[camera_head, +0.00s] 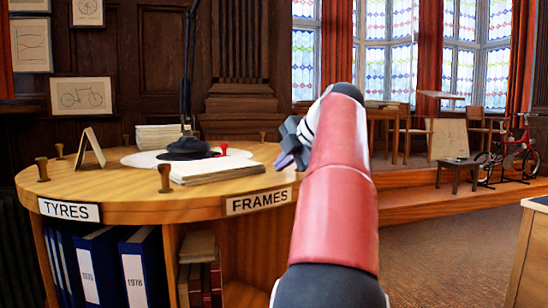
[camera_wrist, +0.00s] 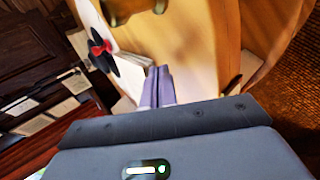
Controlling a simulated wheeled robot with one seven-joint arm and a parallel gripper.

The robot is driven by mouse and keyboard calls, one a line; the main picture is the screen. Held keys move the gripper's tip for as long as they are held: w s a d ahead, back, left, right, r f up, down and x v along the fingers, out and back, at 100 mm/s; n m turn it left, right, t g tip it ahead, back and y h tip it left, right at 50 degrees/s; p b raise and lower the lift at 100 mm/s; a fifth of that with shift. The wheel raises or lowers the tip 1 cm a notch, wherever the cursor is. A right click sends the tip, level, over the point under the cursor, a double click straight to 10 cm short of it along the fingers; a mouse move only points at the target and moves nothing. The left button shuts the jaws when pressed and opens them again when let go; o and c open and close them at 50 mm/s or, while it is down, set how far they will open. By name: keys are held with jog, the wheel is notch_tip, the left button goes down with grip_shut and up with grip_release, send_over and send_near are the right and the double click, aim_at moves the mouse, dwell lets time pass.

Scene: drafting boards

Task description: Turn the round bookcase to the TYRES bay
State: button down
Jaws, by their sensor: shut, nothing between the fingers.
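The round bookcase (camera_head: 125,207) has a wooden top with short upright pegs around its rim. The TYRES label (camera_head: 69,209) is at the front left, over a bay with blue binders (camera_head: 100,268). The FRAMES label (camera_head: 259,201) is right of it, over a bay with brown and red books. A peg (camera_head: 165,178) stands on the rim between the labels. My gripper (camera_head: 285,160) is shut and empty at the right edge of the top. In the wrist view its fingers (camera_wrist: 160,86) lie over the wooden top, and a brass peg (camera_wrist: 122,8) shows ahead. I cannot tell whether the fingers touch the wood.
On the top are a stack of papers (camera_head: 217,168), a dark lamp base (camera_head: 188,149), a red stamp (camera_head: 224,148) and a small stand-up card (camera_head: 90,147). A red bicycle (camera_head: 522,148) and a stool (camera_head: 459,173) stand at the right. Open floor lies right of my arm.

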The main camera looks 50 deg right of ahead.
aim_at(297, 173)
jog(key=shift+d, duration=0.35)
jog(key=shift+d+r+p, duration=0.1)
jog(key=shift+d+p, duration=0.15)
jog(key=shift+p, duration=0.05)
jog(key=shift+n, duration=0.3)
jog(key=d+p, duration=0.2)
jog(key=d, duration=0.2)
jog(key=shift+w, duration=0.15)
jog(key=shift+d+y+p, duration=0.3)
jog(key=shift+d+p, duration=0.15)
jog(key=shift+d, duration=0.25)
jog(key=shift+w, duration=0.15)
